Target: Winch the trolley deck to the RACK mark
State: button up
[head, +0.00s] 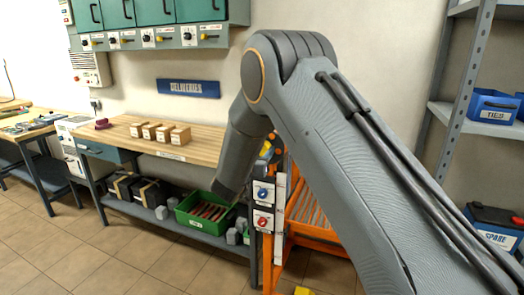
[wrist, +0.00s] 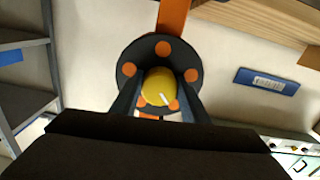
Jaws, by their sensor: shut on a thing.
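In the wrist view a round dark wheel (wrist: 128,68) with several orange spots sits in front of an orange post (wrist: 171,16). A yellow knob (wrist: 158,86) with a white line is at its lower middle. My gripper (wrist: 159,98) is shut on the yellow knob, one finger on each side. I cannot make out the RACK mark.
Left of the trolley is a wooden bench (head: 197,142) with small boxes on top and a green crate (head: 203,222) below. A panel with a blue knob (head: 263,192) and a red knob (head: 263,221) is close to the trolley. Shelving (head: 455,110) stands right.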

jog(key=shift+n+p, duration=0.3)
jog(key=shift+n, duration=0.9)
jog(key=shift+f, duration=0.1)
jog(key=o, duration=1.1)
jog(key=shift+c, duration=0.2)
jog(key=shift+s, duration=0.1)
jog(key=b+v, duration=0.2)
jog(key=v, duration=0.5)
jog(key=shift+s, duration=0.35)
jog(key=shift+a, duration=0.1)
